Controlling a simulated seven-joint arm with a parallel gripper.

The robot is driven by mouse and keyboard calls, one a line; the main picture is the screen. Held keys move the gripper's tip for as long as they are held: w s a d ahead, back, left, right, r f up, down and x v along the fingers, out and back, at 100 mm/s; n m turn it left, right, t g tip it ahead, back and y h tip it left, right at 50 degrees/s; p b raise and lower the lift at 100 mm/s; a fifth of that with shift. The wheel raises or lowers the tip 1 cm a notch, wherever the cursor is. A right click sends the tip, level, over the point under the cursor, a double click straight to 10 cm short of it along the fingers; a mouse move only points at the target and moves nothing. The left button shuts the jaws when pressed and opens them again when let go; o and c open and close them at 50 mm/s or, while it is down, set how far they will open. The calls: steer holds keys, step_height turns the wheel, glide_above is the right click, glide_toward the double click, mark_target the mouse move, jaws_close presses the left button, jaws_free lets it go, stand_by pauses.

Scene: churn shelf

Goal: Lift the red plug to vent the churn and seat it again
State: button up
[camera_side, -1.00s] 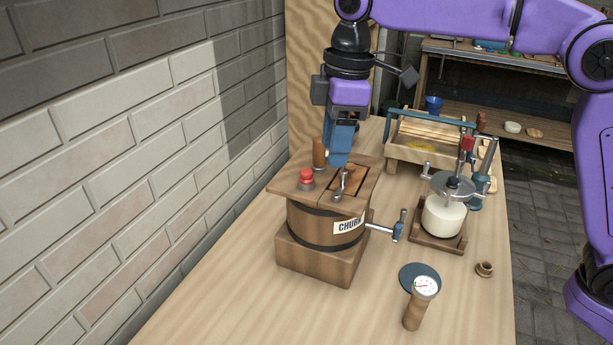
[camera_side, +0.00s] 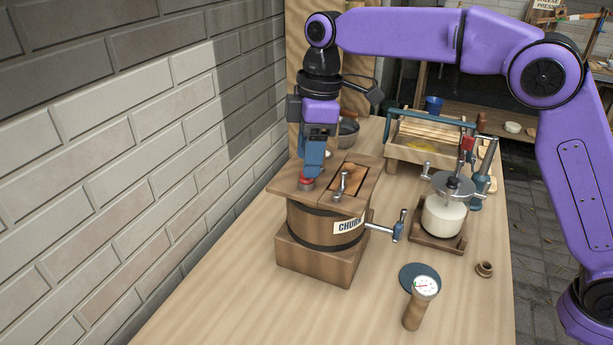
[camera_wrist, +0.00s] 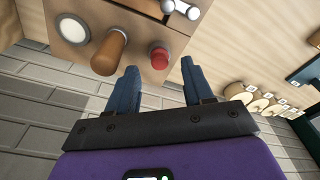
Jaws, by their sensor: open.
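The churn (camera_side: 322,225) is a wooden barrel on a block base with a square wooden lid. The red plug (camera_side: 306,183) sits in the left part of the lid in the side view. My gripper (camera_side: 313,174) points down at the plug, its blue fingers partly covering it. In the wrist view the red plug (camera_wrist: 159,57) shows between the two open fingertips (camera_wrist: 160,68), slightly beyond them. Nothing is held. I cannot tell whether a finger touches the plug.
A wooden handle (camera_wrist: 109,52) and a pale round disc (camera_wrist: 73,28) lie close beside the plug on the lid. A metal lever (camera_side: 341,184) stands on the lid. A crank (camera_side: 399,228) sticks out at right.

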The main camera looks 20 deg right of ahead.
steer(key=shift+a+f, duration=0.15)
steer(key=shift+f, duration=1.05)
jaws_close()
steer(key=shift+r, duration=0.1)
steer(key=shift+r, duration=0.5)
steer(key=s+d+r, duration=0.8)
steer(key=s+r, duration=0.3)
steer(key=shift+s+r, duration=0.3)
steer(key=shift+r, duration=0.1)
